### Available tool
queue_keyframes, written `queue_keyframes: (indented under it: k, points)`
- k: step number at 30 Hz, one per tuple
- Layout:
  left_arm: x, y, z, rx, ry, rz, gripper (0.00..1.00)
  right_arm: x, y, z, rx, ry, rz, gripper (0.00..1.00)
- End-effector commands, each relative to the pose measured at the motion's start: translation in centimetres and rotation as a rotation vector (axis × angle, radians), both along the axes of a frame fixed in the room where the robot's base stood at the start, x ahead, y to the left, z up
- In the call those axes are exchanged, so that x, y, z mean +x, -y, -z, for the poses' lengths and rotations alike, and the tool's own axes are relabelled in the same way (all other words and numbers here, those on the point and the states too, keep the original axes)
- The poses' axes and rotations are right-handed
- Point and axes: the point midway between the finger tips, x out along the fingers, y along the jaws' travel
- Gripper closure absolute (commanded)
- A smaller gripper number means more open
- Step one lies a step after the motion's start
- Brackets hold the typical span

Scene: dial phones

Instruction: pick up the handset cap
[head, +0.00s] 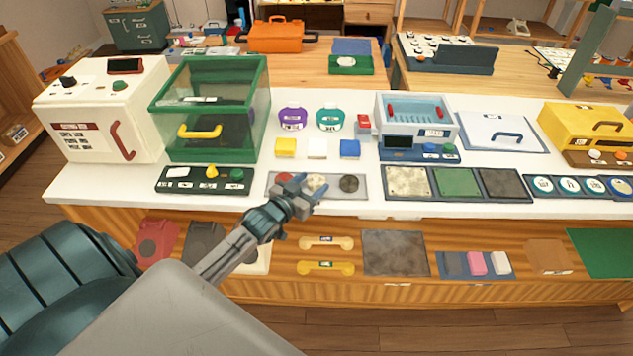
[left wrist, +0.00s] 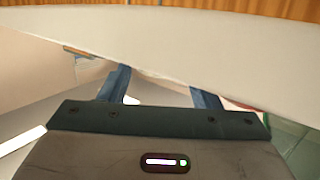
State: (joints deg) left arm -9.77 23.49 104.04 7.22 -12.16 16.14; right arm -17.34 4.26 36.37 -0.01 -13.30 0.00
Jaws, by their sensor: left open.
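Which thing is the handset cap is not clear from the picture. Small round discs lie on a grey strip (head: 365,194) at the counter's front edge: a cream one (head: 317,181), a dark one (head: 349,183) and a reddish one partly hidden by my gripper. My left gripper (head: 309,187) is in front of this strip in the head view, open and with nothing seen between its fingers. Its two blue fingers also show apart in the left wrist view (left wrist: 160,88). A cream handset (head: 326,242) and a yellow handset (head: 326,267) lie on the lower shelf. My right gripper is not in view.
A green clear-sided box (head: 210,110) and a white machine (head: 100,110) stand at the left. A button panel (head: 205,181) is left of the strip. Yellow, white and blue blocks (head: 350,149) stand behind it. Textured tiles (head: 457,182) lie to the right.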

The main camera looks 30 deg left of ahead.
Motion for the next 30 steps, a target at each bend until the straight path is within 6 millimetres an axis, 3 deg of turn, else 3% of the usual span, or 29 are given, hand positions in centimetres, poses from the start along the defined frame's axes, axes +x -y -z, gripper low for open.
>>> queue_keyframes:
  k: [3, 11, 17, 26, 30]
  points:
    - [1.1, 0.1, 0.2, -0.002, 0.001, -0.001, 0.43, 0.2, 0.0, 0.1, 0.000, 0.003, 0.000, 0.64]
    - [1.3, 0.1, 0.2, 0.001, 0.000, 0.000, 0.43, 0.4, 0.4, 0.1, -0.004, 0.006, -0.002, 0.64]
    - [1.3, 0.1, 0.2, 0.001, 0.000, 0.000, 0.76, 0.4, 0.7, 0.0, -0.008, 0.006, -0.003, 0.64]
    - [1.3, 0.1, 0.1, 0.001, 0.001, 0.000, 0.77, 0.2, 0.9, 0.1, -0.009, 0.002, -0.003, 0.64]
    - [1.3, 0.1, -1.2, 0.002, 0.003, 0.002, 0.77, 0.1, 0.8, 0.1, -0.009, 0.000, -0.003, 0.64]
